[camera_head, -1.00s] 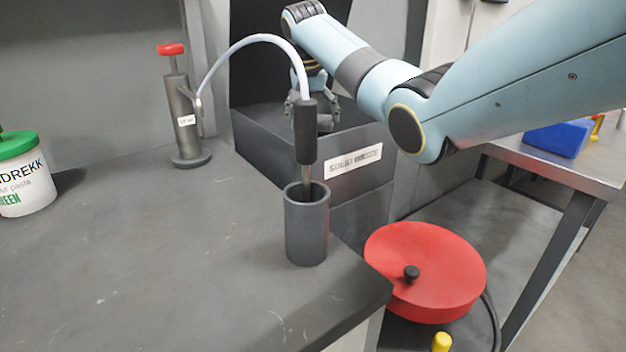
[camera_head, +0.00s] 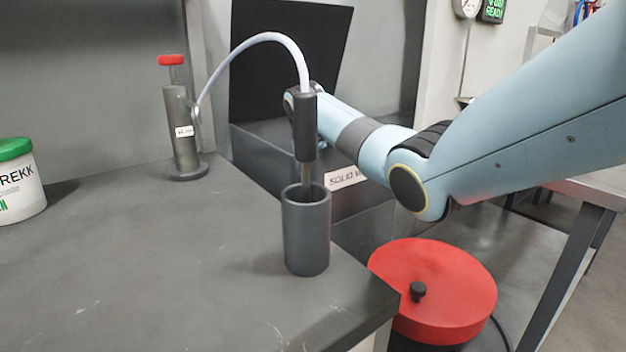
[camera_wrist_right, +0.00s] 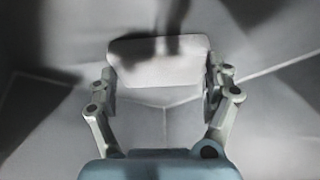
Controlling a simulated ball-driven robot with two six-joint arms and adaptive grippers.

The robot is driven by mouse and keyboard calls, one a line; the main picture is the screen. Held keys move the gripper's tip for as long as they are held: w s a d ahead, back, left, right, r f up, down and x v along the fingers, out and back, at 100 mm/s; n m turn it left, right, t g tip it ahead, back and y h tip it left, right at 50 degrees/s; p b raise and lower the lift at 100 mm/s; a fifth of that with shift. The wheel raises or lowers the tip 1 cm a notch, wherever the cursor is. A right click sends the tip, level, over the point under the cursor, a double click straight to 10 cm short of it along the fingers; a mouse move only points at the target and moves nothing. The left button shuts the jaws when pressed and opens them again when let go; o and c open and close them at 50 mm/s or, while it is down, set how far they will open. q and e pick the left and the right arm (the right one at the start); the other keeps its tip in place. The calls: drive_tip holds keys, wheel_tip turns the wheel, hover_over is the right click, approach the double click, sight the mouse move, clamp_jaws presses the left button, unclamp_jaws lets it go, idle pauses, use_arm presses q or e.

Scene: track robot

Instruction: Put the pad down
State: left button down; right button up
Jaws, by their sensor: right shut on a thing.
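A pale grey-white pad (camera_wrist_right: 140,68) with rounded corners sits between the fingers of my right gripper (camera_wrist_right: 162,82) in the right wrist view. The gripper is shut on it, one finger at each side. Grey walls and a floor seam show around and below the pad. In the head view my right arm reaches down into the dark grey solid waste bin (camera_head: 255,152), behind the hose handle. The gripper and pad are hidden there by the bin and handle. My left gripper is not in view.
A black hose handle (camera_head: 306,130) stands in a grey cup (camera_head: 306,235) on the bench, its white hose running to a red-topped pump (camera_head: 180,120). A green-lidded tub (camera_head: 18,185) is at the left. The bench's middle is clear.

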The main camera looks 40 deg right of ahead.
drive_tip(key=o, duration=1.1)
drive_tip(key=shift+c, duration=0.2)
drive_tip(key=p+v, duration=0.3)
drive_tip(key=v, duration=0.9)
drive_tip(key=shift+p, duration=0.4)
drive_tip(key=shift+s, duration=0.1)
